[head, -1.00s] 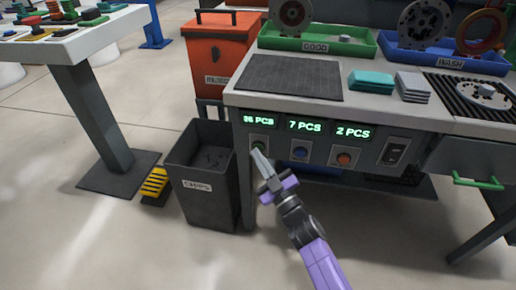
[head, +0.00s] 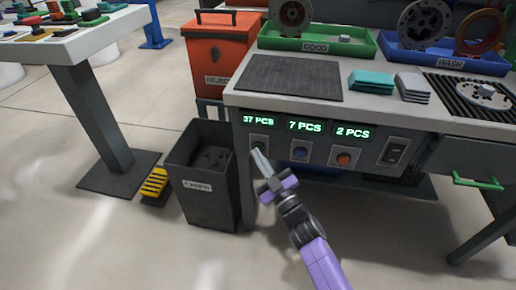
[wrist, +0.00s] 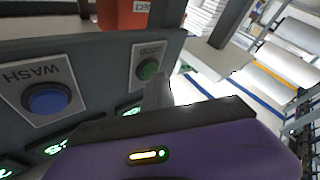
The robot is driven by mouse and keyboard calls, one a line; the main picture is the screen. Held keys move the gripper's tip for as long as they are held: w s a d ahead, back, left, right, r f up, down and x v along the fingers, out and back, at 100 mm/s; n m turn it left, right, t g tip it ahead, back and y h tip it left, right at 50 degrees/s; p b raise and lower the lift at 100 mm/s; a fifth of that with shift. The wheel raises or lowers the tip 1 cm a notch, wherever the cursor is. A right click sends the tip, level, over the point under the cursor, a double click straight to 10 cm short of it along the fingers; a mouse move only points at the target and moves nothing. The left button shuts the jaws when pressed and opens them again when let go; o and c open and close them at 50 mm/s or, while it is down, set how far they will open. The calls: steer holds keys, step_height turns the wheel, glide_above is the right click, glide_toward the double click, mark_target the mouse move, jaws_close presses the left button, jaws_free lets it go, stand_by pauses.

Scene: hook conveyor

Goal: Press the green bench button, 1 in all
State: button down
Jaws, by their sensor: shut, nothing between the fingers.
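The green button (head: 258,142) sits on the bench's front panel, at the left of a row, under a display reading 37 PCS (head: 258,120). The wrist view shows the green button (wrist: 149,69) on a plate marked GOOD, seen upside down. My gripper (head: 256,153) is shut and empty, its tip just below the green button and partly over its plate. In the wrist view my fingers (wrist: 158,88) point up close to the button's lower right. I cannot tell whether the tip touches the button.
A blue button (head: 300,152), an orange-red button (head: 344,159) and a dark switch (head: 395,151) sit to the right on the panel. The dark chips bin (head: 208,205) stands just left of my gripper. Floor is clear in front of the bench.

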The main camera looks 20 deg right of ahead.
steer(key=shift+s+a, duration=0.35)
steer(key=shift+s, duration=0.2)
steer(key=s+a, duration=0.1)
steer(key=s, duration=0.1)
steer(key=s+a, duration=0.2)
steer(key=shift+p, duration=0.35)
stand_by(0.7)
